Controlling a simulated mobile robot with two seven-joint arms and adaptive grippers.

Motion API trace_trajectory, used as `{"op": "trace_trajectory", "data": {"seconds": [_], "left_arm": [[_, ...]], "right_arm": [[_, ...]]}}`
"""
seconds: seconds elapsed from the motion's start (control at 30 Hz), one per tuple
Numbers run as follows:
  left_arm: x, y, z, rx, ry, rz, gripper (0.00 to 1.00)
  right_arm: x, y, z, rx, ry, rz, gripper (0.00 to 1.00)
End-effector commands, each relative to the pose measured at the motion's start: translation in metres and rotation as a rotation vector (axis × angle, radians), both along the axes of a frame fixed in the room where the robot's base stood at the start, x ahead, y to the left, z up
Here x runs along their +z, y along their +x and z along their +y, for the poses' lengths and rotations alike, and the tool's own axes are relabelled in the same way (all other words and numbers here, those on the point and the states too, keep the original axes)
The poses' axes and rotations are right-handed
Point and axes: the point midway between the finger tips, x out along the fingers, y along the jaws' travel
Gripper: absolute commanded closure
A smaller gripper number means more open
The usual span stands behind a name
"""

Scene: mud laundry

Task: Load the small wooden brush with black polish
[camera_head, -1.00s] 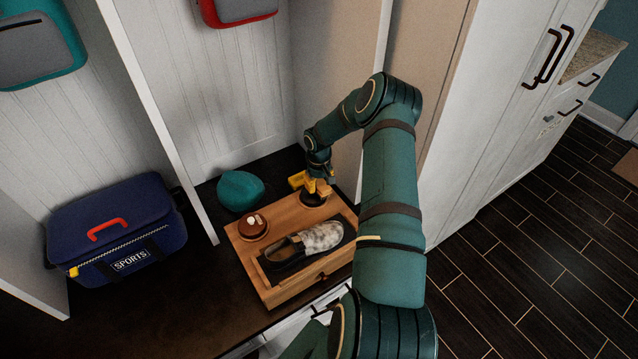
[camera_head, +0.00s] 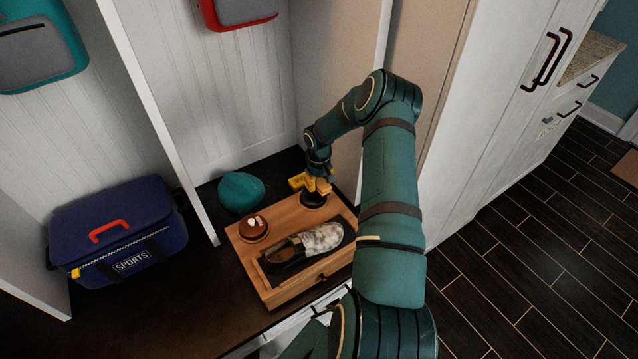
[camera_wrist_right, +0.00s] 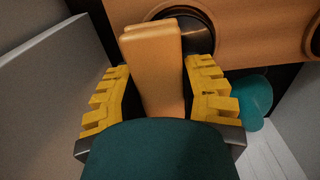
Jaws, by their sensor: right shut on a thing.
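My right gripper (camera_head: 312,184) has yellow fingers and is shut on the small wooden brush (camera_wrist_right: 153,70), which stands between its fingers in the right wrist view. The brush's far end is at a round dark tin (camera_head: 313,201), likely the black polish, at the back right of a wooden shoe-care box. The tin's dark rim (camera_wrist_right: 205,22) shows behind the brush in the right wrist view. The bristles are hidden, so I cannot tell whether they touch the polish. My left gripper is not in view.
The wooden box (camera_head: 284,213) sits on a dark bench. It holds a brown tin (camera_head: 253,229) at left and a black shoe with a mottled pale part (camera_head: 318,238) in front. A teal rounded object (camera_head: 240,191) and a blue sports bag (camera_head: 118,231) stand left; a partition rises behind.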

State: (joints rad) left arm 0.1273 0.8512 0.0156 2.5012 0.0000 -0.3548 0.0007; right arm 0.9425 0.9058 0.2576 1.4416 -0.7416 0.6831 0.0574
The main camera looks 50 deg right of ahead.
Motion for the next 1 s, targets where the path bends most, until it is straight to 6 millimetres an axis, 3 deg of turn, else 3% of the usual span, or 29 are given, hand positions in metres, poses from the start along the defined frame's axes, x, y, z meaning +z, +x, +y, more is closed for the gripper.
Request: {"op": "trace_trajectory", "data": {"seconds": [0.63, 1.0], "left_arm": [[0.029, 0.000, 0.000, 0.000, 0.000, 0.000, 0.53], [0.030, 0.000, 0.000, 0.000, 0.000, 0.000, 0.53]], "right_arm": [[0.050, 0.000, 0.000, 0.000, -0.001, -0.001, 0.88], [0.054, 0.000, 0.000, 0.000, 0.000, 0.000, 0.88]]}}
